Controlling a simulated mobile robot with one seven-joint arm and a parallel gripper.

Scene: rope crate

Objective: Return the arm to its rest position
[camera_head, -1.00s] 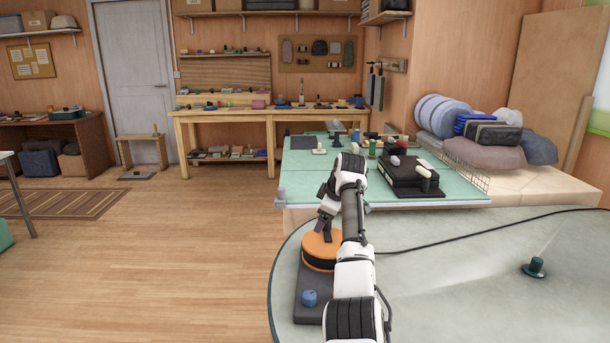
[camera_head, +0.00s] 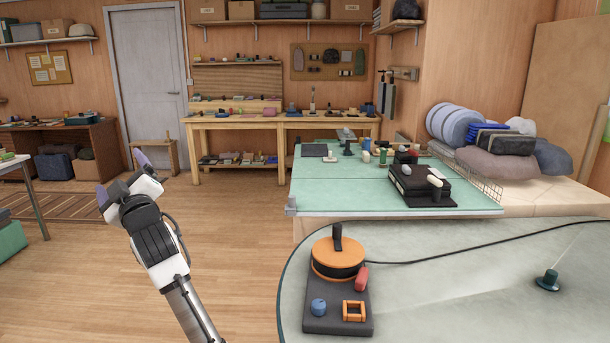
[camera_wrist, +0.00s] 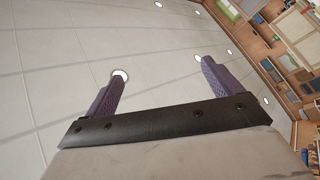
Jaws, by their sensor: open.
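My gripper (camera_head: 121,179) is raised in the left part of the head view, over the open wooden floor and well left of the round-edged table. Its two purple fingers are spread apart with nothing between them. In the wrist view the open gripper (camera_wrist: 157,80) points up towards the white ceiling and its lamps, with shelves tilted at the right edge. On the table, a dark base (camera_head: 338,315) carries an orange and black round device (camera_head: 338,258) with an upright black handle. My arm is clear of it.
The grey-green table (camera_head: 450,290) fills the lower right, with a black cable and a dark green knob (camera_head: 548,279) on it. A red piece (camera_head: 361,278), an orange square frame (camera_head: 354,310) and a blue knob (camera_head: 318,307) are on the base. Open floor (camera_head: 240,230) lies left of it.

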